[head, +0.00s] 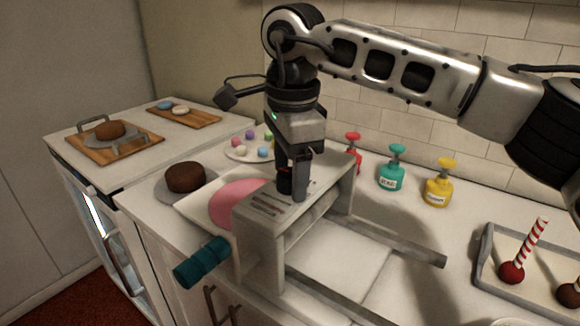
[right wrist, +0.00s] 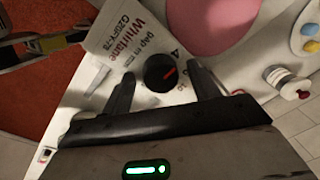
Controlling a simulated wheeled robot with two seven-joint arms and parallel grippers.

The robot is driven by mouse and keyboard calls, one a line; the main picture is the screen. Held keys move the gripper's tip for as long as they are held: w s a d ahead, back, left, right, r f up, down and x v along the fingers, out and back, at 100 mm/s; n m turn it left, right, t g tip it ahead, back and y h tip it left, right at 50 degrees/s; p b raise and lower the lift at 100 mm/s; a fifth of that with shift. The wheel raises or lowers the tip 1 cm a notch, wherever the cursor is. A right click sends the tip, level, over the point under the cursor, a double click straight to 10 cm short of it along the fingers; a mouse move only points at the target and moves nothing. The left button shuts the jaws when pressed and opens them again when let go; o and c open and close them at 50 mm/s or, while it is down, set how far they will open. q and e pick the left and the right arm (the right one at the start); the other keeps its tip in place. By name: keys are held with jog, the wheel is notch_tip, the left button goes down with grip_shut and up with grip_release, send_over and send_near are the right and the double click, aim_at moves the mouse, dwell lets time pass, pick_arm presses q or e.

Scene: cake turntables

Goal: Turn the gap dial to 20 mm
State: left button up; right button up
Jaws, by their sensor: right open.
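The gap dial (right wrist: 160,73) is a round black knob with a red pointer line, on the white top of the dough sheeter (head: 262,221). In the right wrist view the line points to the upper right. The printed label (right wrist: 128,42) beside it includes "gap mm"; the scale numbers are too small or hidden to read surely. My right gripper (head: 293,190) points down over the sheeter top, open. In the right wrist view its fingers (right wrist: 163,90) stand on either side of the dial, with visible space between. In the head view the gripper mostly hides the dial. My left gripper is not in view.
A pink dough disc (head: 236,203) lies on the sheeter's left side, near a teal handle (head: 202,262). A brown cake (head: 185,177) and a plate of coloured balls (head: 240,153) stand behind. Red, teal (head: 393,170) and yellow (head: 439,186) pump bottles line the wall. A tray (head: 484,263) sits right.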

jog(key=c, duration=0.8)
jog(key=shift+c, duration=0.8)
